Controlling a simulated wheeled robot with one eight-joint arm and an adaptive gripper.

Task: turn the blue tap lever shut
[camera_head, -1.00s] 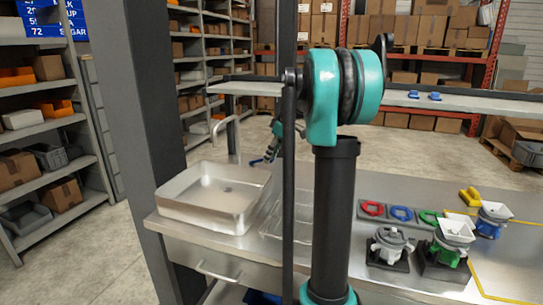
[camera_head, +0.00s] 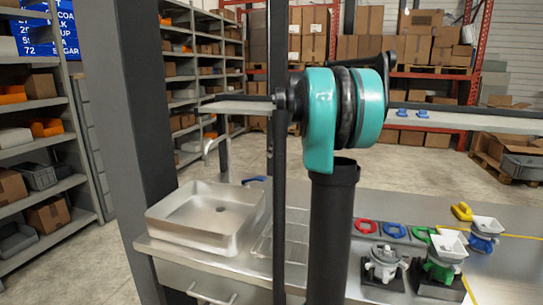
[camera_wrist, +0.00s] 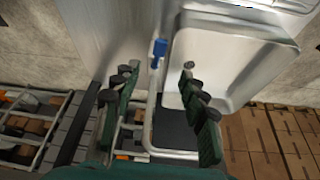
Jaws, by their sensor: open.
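The blue tap lever (camera_head: 254,179) shows as a small blue bar at the back right of the sink (camera_head: 165,216) in the head view. In the wrist view the blue lever (camera_wrist: 158,50) stands beside the sink's rim, beyond my fingertips and roughly between their lines. My gripper (camera_wrist: 158,87) is open and empty, its two dark green fingers spread apart, not visibly touching the lever. The curved tap spout (camera_head: 222,142) rises behind the sink.
A wire rack (camera_head: 262,245) lies right of the sink. Farther right on the counter are red (camera_head: 365,227) and blue (camera_head: 395,231) rings, a grey dispenser (camera_head: 384,262), a green dispenser (camera_head: 443,262) and a blue dispenser (camera_head: 486,235). A dark post stands left of the sink.

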